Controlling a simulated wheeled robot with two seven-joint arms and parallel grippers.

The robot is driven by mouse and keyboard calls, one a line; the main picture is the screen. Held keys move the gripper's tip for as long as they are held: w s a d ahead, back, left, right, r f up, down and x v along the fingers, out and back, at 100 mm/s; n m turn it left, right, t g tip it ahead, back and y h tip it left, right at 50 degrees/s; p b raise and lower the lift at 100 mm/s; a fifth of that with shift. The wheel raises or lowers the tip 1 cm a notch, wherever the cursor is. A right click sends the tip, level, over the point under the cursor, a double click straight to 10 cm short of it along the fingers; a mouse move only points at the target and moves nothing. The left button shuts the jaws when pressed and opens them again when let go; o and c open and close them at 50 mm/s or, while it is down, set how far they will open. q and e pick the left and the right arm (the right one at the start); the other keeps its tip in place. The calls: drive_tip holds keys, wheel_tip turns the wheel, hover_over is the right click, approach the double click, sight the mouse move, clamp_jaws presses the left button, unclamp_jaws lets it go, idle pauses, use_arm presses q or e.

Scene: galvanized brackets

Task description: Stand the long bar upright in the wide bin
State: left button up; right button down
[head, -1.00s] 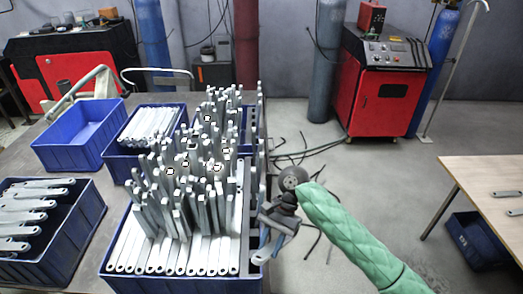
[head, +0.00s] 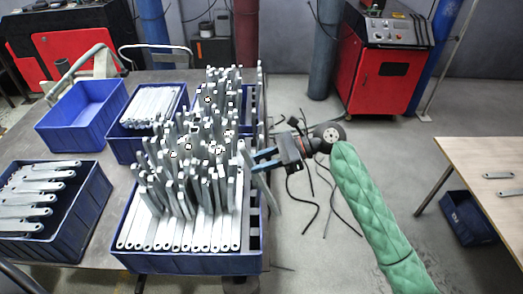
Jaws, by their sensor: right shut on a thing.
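My right gripper (head: 262,160) reaches in from the right, at the right side of the crowded blue bins. Its blue fingers are shut on a grey bar (head: 245,153), which looks tilted. The bar's lower end is hard to separate from the bars around it. A wide blue bin (head: 190,263) stands at the front of the table, with flat bars lying in its front and many bars standing upright behind them. I cannot tell whether the held bar touches the bin. My left gripper is not in view.
An empty blue bin (head: 82,112) stands at the back left. Another blue bin (head: 75,215) at the left holds several flat brackets. A bin behind (head: 122,148) holds a stack of bars. A wooden table (head: 480,160) is at the right. Open floor lies between the tables.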

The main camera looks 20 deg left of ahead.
drive_tip(key=shift+w+r+m+y, duration=0.25)
drive_tip(key=shift+r+m+y, duration=0.05)
drive_tip(key=shift+r+y, duration=0.25)
drive_tip(key=shift+w+r+t+y, duration=0.15)
drive_tip(key=shift+r+t+y, duration=0.15)
drive_tip(key=shift+y, duration=0.15)
drive_tip(key=shift+w+r+m+y, duration=0.15)
drive_tip(key=shift+r+m+y, duration=0.1)
drive_tip(key=shift+m+y, duration=0.2)
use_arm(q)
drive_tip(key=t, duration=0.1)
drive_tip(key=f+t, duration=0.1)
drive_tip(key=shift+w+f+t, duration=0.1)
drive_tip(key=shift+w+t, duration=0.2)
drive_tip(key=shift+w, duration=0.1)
use_arm(e)
drive_tip(key=shift+w+a+y, duration=0.1)
drive_tip(key=shift+w+y, duration=0.05)
drive_tip(key=shift+y, duration=0.5)
